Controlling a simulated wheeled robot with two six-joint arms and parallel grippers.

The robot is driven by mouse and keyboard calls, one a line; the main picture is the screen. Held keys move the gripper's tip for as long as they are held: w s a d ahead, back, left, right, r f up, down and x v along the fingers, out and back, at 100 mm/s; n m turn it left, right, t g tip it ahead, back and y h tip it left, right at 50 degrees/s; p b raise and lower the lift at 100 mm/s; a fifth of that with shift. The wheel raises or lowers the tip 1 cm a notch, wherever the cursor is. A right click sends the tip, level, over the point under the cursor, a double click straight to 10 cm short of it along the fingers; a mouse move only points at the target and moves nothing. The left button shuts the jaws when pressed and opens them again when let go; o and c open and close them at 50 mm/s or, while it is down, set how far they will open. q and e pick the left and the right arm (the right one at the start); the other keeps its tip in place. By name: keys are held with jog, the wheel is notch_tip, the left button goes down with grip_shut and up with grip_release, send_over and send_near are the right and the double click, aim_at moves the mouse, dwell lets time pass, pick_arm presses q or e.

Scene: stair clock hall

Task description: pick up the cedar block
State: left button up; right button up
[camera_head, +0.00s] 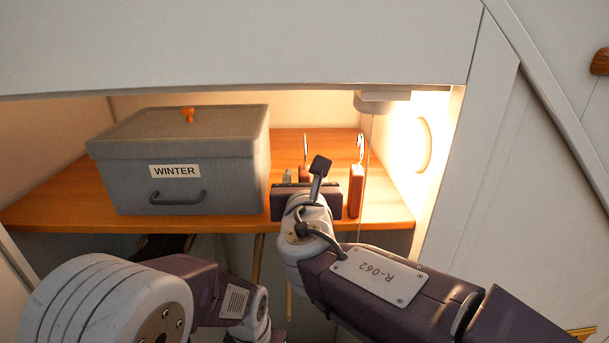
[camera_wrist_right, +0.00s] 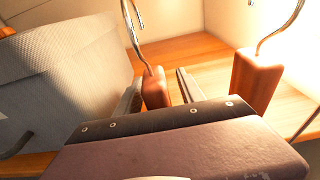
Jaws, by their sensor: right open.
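Two reddish-brown wooden blocks with metal hooks stand on the shelf, and both look like cedar. The first block (camera_wrist_right: 155,88) is between the fingers of my right gripper (camera_wrist_right: 158,94) in the right wrist view, with its hook rising above. In the head view that block (camera_head: 304,174) is mostly hidden behind my right gripper. The fingers are open on either side of it; I cannot tell whether they touch it. The second block (camera_wrist_right: 257,82) stands to the right, outside the fingers, and also shows in the head view (camera_head: 355,190). My left gripper is out of view.
A grey lidded box (camera_head: 225,175) labelled WINTER stands left of the gripper on the wooden shelf (camera_head: 65,205). A lit round lamp (camera_head: 423,145) is on the right wall. A thin cord (camera_head: 369,150) hangs at the right. The overhead panel (camera_head: 240,45) limits height.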

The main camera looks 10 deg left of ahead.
jog(key=shift+s+d+r, duration=0.1)
jog(key=shift+s+r, duration=0.1)
jog(key=shift+s, duration=0.3)
jog(key=shift+c, duration=0.4)
jog(key=shift+w+f, duration=0.15)
jog(key=shift+w, duration=0.2)
grip_shut()
jog(key=shift+w, duration=0.1)
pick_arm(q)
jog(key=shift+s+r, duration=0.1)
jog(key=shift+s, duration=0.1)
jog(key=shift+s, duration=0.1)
